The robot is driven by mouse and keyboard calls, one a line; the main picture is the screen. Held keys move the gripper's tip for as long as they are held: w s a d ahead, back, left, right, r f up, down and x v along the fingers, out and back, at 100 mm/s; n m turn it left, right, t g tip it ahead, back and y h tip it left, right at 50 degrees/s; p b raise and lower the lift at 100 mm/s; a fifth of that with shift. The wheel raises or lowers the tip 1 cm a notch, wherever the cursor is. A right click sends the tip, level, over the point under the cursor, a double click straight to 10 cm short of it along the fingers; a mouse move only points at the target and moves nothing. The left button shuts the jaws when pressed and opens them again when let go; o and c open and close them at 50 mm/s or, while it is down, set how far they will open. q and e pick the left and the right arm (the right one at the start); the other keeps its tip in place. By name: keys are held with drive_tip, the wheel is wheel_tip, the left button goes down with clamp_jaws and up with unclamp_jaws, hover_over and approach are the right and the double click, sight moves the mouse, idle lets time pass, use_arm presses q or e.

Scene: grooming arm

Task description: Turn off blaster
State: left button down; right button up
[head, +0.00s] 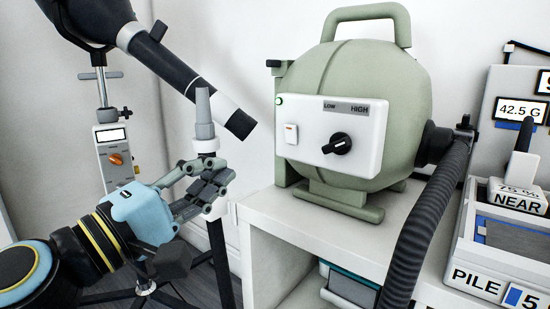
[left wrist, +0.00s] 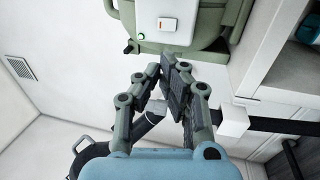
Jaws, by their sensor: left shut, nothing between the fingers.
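The blaster (head: 345,75) is a rounded green machine with a top handle, standing on a white cabinet. Its white front panel (head: 330,110) has a lit green light (head: 279,101), a white rocker switch (head: 291,134) with a small orange mark, and a black LOW/HIGH knob (head: 337,144). My left gripper (head: 216,180) is shut and empty, left of the panel and apart from it. In the left wrist view the gripper (left wrist: 172,75) is below the rocker switch (left wrist: 167,24) and the green light (left wrist: 140,37). The knob is not in that view. My right gripper is out of view.
A dark dryer nozzle (head: 195,85) slants down above my left gripper, near the panel's left side. A stand carries a box with an orange knob (head: 115,159). A ribbed black hose (head: 425,225) runs down the blaster's right. A labelled tray (head: 480,285) is at right.

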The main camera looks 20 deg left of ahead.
use_arm(q)
drive_tip(key=shift+s, duration=0.1)
drive_tip(key=p, duration=0.3)
approach(285, 128)
drive_tip(key=p+x, duration=0.2)
drive_tip(key=x, duration=0.5)
